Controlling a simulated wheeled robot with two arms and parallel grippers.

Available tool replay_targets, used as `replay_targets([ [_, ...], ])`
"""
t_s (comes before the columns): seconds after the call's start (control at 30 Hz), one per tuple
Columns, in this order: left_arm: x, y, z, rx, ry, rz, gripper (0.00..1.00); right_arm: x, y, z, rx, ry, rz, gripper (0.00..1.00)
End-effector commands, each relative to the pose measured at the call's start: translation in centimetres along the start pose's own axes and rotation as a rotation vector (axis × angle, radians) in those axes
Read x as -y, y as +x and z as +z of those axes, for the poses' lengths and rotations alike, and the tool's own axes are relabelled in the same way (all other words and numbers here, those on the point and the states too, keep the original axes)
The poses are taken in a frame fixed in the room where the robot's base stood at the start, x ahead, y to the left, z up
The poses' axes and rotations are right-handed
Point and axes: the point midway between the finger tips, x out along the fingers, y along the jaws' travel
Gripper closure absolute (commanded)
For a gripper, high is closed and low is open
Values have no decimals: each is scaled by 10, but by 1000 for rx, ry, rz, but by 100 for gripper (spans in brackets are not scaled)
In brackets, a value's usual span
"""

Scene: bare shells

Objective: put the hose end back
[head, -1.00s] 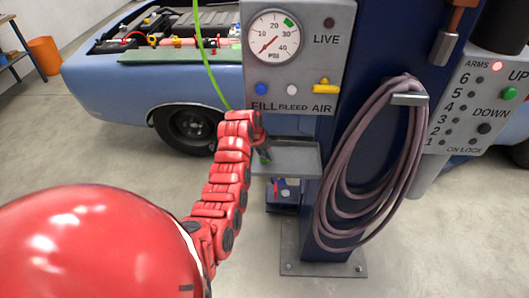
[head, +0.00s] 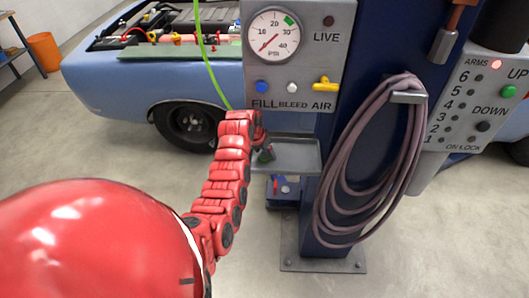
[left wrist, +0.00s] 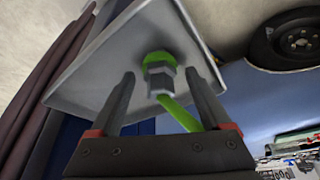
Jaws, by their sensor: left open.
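The hose end is a grey hex fitting with a green collar (left wrist: 160,80), in the middle of the left wrist view. It is at the grey metal tray (left wrist: 95,75), which also shows in the head view (head: 298,152). The green hose (left wrist: 180,114) runs from it between my fingers and hangs from above in the head view (head: 207,55). My left gripper (left wrist: 159,74) is open, one finger on each side of the fitting, with gaps showing. In the head view the left gripper (head: 265,153) is small and partly hidden by my red arm.
A grey panel (head: 290,88) with a PSI gauge (head: 273,34) and a yellow AIR valve (head: 324,84) is above the tray. A coiled mauve hose (head: 345,150) hangs on the blue post (head: 333,205) to the right. A blue car (head: 110,85) stands behind.

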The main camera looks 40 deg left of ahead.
Motion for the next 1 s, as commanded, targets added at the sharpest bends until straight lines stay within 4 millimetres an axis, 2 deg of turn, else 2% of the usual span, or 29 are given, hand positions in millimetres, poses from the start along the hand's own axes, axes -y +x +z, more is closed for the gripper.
replay_targets([
  [0.27,0,-28,1,-5,0,-1,19,1,-16,3,0,0,0,100],
  [0.4,0,-57,0,-8,1,-4,19,1,-27,5,0,0,0,100],
  [0.53,0,-95,-2,-7,0,-3,19,1,-22,4,0,0,0,100],
  [0.57,0,-104,-3,-2,-1,0,19,0,-7,1,1,0,0,100],
  [0.73,0,-116,-2,0,0,1,19,-1,12,-2,0,0,0,100],
  [1.0,0,-119,0,0,1,0,19,-1,17,-3,0,0,0,100],
])
